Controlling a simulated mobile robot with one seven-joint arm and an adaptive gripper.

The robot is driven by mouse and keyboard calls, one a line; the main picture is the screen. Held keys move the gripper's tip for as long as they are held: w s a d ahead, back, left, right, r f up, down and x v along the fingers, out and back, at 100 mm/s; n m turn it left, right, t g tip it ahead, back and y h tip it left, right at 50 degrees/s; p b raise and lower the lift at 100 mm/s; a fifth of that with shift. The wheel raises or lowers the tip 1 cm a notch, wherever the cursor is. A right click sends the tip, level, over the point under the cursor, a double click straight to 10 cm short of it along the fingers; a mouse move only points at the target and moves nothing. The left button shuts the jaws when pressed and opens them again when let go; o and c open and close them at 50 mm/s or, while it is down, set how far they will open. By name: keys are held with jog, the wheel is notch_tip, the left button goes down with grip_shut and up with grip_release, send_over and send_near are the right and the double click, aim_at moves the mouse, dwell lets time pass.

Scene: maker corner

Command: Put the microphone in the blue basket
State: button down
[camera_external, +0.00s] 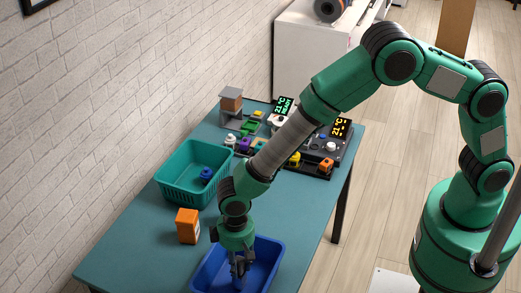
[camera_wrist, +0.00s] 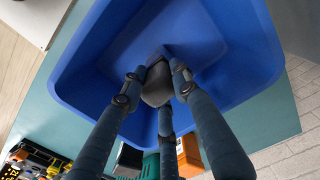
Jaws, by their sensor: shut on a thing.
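The blue basket (camera_external: 266,262) stands at the near end of the table, and it fills much of the wrist view (camera_wrist: 215,40). My gripper (camera_external: 240,268) points down inside the basket's opening. In the wrist view its fingers (camera_wrist: 157,88) are closed around a dark grey, rounded thing, the microphone (camera_wrist: 157,85). The fingers hide part of it. I cannot tell whether the microphone touches the basket floor. In the external view the gripper hides the microphone.
A teal basket (camera_external: 180,188) with a dark blue item (camera_external: 206,174) inside stands further back on the table (camera_external: 130,250). An orange box (camera_external: 187,226) stands left of the blue basket. Electronics with lit displays (camera_external: 340,128) crowd the far end. A brick wall borders the left.

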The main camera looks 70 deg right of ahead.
jog(key=shift+f, duration=0.35)
jog(key=c, duration=1.3)
grip_release()
jog(key=shift+c, duration=0.2)
jog(key=shift+r, duration=0.15)
notch_tip(320, 180, up, 12)
jog(key=shift+p, duration=0.75)
